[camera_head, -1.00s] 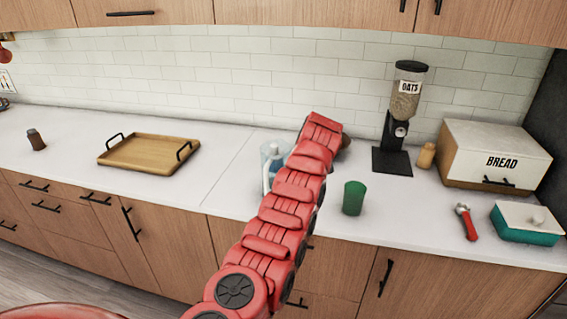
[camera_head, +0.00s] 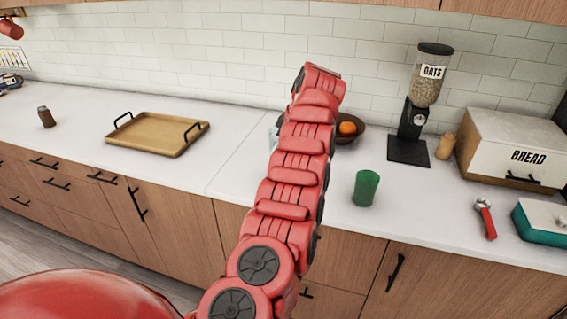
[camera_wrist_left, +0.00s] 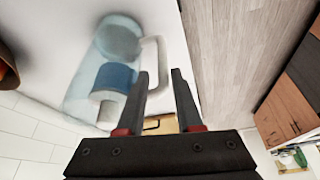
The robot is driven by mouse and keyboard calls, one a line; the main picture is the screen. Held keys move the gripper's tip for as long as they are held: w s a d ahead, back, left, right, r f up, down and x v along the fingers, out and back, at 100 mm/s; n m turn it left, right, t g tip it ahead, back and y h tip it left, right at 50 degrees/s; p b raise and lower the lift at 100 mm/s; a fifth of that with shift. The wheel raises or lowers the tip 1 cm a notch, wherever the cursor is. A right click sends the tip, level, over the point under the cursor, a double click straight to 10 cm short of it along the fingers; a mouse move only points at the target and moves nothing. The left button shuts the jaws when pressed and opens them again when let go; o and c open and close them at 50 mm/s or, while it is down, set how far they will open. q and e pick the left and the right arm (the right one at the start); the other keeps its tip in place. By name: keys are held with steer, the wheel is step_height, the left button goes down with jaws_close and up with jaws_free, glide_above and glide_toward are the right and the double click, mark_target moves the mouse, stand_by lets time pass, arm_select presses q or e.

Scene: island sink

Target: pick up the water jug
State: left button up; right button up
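The water jug (camera_wrist_left: 122,70) is clear with a blue band and a white handle (camera_wrist_left: 155,62), seen close in the left wrist view. In the head view my red arm hides most of it, leaving a pale sliver (camera_head: 273,133) left of the arm. My left gripper (camera_wrist_left: 160,74) is open and empty, with its two dark fingers pointing toward the handle. The handle lies just beyond and between the fingertips in that picture; I cannot tell whether they touch. The left gripper itself is hidden in the head view. My right gripper is not in view.
A green cup (camera_head: 366,188) stands on the counter right of my arm. A wooden tray (camera_head: 150,136) sits left, with clear counter between.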

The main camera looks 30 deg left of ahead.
arm_select(q)
steer(key=x, duration=0.2)
steer(key=p+x, duration=0.1)
steer(key=x, duration=0.1)
steer(key=p+x, duration=0.1)
steer(key=x, duration=0.1)
steer(key=shift+s+f, duration=0.25)
steer(key=shift+f, duration=0.15)
steer(key=shift+d, duration=0.1)
jaws_close()
stand_by(1.1)
